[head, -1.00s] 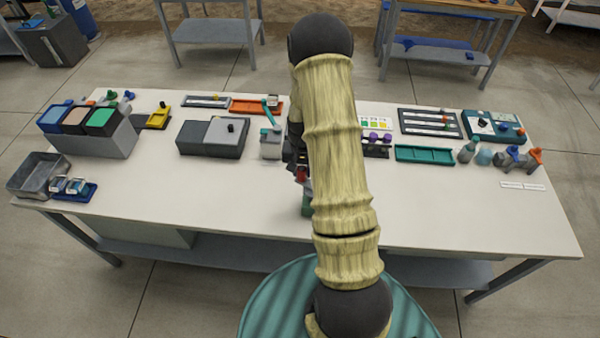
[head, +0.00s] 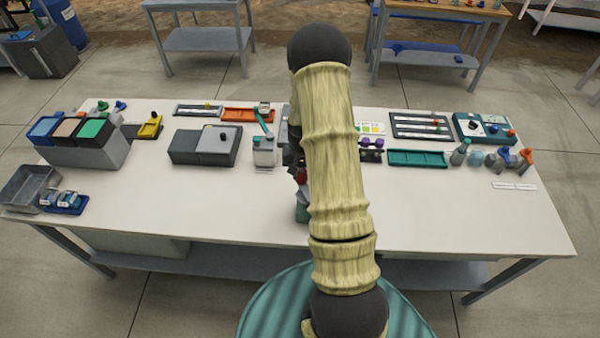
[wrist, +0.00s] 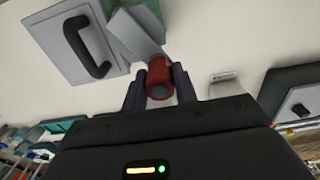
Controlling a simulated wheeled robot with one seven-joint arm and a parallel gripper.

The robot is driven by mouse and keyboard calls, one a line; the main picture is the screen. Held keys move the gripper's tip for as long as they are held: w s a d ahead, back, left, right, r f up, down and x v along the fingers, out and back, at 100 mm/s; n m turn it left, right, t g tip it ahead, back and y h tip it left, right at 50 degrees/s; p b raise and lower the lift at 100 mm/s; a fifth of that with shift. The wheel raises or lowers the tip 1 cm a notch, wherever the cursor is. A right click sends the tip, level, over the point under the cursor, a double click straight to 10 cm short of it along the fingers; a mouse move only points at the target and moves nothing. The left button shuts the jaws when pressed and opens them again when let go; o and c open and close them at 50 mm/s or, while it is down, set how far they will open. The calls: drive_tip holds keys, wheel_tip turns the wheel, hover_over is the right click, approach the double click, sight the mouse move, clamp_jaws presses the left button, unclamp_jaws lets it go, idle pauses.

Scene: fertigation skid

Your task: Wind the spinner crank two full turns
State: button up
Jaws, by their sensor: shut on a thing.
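The spinner crank has a red handle (wrist: 158,74) on a grey arm (wrist: 134,32), with a green base (wrist: 148,8) at the top edge of the wrist view. My gripper (wrist: 157,84) is shut on the red handle, with one dark finger on each side of it. In the head view the red handle (head: 300,175) and green base (head: 302,213) show only as slivers at the left edge of my arm. The rest of the crank is hidden there, so its angle is hard to tell.
A grey panel with a black handle (wrist: 75,55) is close to the crank in the wrist view. A white bottle with a teal lever (head: 264,150) and a grey box (head: 205,146) stand left of my arm. A green tray (head: 418,158) lies right.

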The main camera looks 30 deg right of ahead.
drive_tip(key=shift+s+d, duration=0.65)
drive_tip(key=shift+d, duration=0.35)
drive_tip(key=shift+c, duration=0.3)
drive_tip(key=shift+s+d+r, duration=0.1)
drive_tip(key=shift+s+d, duration=0.15)
drive_tip(key=shift+d, duration=0.3)
drive_tip(key=shift+s+d+r, duration=0.1)
drive_tip(key=shift+s+d, duration=0.15)
drive_tip(key=shift+d, duration=0.25)
drive_tip(key=shift+s+a, duration=0.1)
drive_tip(key=shift+s+a+f, duration=0.15)
drive_tip(key=shift+s+f, duration=0.05)
drive_tip(key=shift+s, duration=0.85)
drive_tip(key=shift+s, duration=0.1)
